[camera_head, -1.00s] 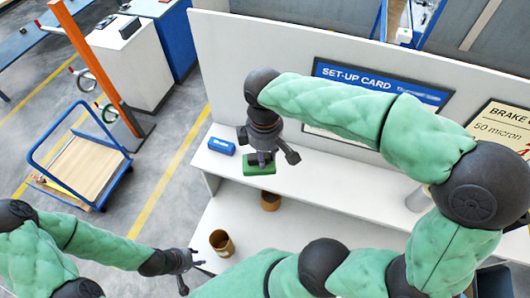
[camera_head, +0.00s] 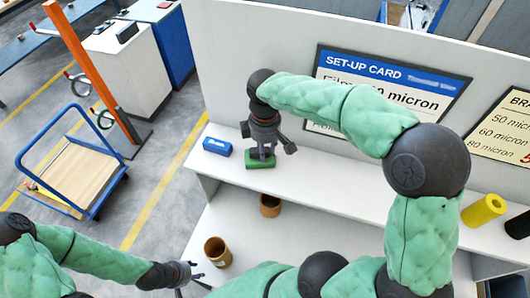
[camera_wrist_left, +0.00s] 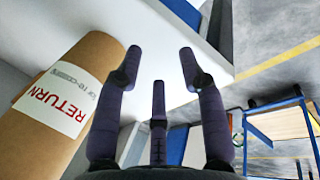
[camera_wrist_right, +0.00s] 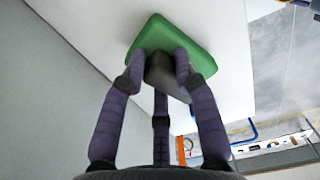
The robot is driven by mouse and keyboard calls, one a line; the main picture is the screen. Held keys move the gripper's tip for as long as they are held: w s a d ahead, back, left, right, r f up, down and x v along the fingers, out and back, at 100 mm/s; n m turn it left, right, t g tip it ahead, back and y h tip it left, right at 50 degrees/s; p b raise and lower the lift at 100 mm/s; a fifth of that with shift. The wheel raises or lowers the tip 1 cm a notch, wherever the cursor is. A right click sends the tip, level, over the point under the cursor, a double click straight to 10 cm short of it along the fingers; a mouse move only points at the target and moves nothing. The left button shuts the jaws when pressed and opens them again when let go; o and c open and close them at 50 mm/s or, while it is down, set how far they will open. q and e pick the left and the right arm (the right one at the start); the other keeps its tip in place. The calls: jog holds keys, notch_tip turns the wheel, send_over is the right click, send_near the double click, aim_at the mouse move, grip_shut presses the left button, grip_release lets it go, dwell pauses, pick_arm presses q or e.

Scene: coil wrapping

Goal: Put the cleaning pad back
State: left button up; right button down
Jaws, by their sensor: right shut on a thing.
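The cleaning pad is a green block (camera_head: 260,161) with a grey grip part on it, at the left end of the white upper shelf (camera_head: 330,180). My right gripper (camera_head: 263,150) points down over it and is shut on the pad's grey part. The right wrist view shows the green pad (camera_wrist_right: 172,45) with the fingers closed around the grey grip. The pad is at or just above the shelf surface; I cannot tell if it touches. My left gripper (camera_head: 190,272) is open and empty, low at the left, as the left wrist view (camera_wrist_left: 160,65) also shows.
A blue box (camera_head: 217,146) stands left of the pad. Brown cores (camera_head: 217,252) (camera_head: 270,206) stand on the lower surface. A core marked RETURN (camera_wrist_left: 60,105) is close to my left fingers. A yellow roll (camera_head: 484,209) lies at right. The upper shelf's middle is clear.

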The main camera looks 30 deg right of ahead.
jog(key=shift+f, duration=0.1)
jog(key=shift+f, duration=0.15)
jog(key=c, duration=0.9)
grip_release()
jog(key=shift+c, duration=0.2)
notch_tip(320, 180, up, 12)
jog(key=shift+r, duration=0.2)
